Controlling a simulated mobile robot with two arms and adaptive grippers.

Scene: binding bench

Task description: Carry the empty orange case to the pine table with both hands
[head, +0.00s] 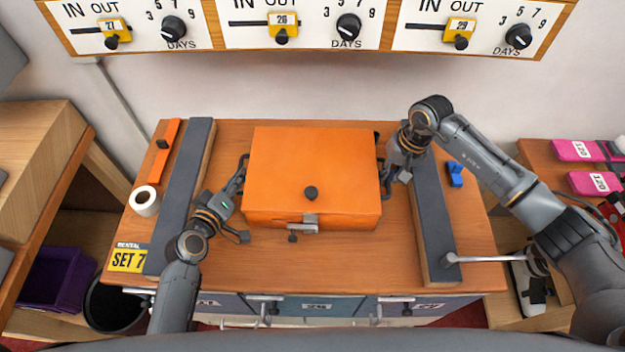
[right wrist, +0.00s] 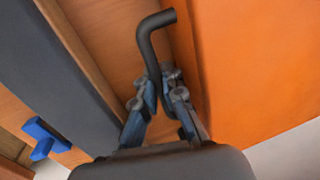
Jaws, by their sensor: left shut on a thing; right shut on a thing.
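The orange case (head: 312,165) is closed, with a dark knob on its lid and a grey latch at its front. It is between two grey-topped wooden rails, over the wooden bench top (head: 330,262); I cannot tell whether it touches the bench. My left gripper (head: 238,186) is shut at the case's left side, on what looks like its dark handle. My right gripper (head: 388,168) is at the right side. In the right wrist view my right gripper (right wrist: 162,95) is shut on a dark bent handle (right wrist: 147,40) beside the case (right wrist: 255,75). The inside is hidden.
The left rail (head: 180,200) and right rail (head: 432,210) flank the case closely. A tape roll (head: 144,201), an orange tool (head: 163,150) and a blue piece (head: 455,174) lie outside them. A light wooden unit (head: 40,160) stands left. A side surface with pink boxes (head: 575,150) is right.

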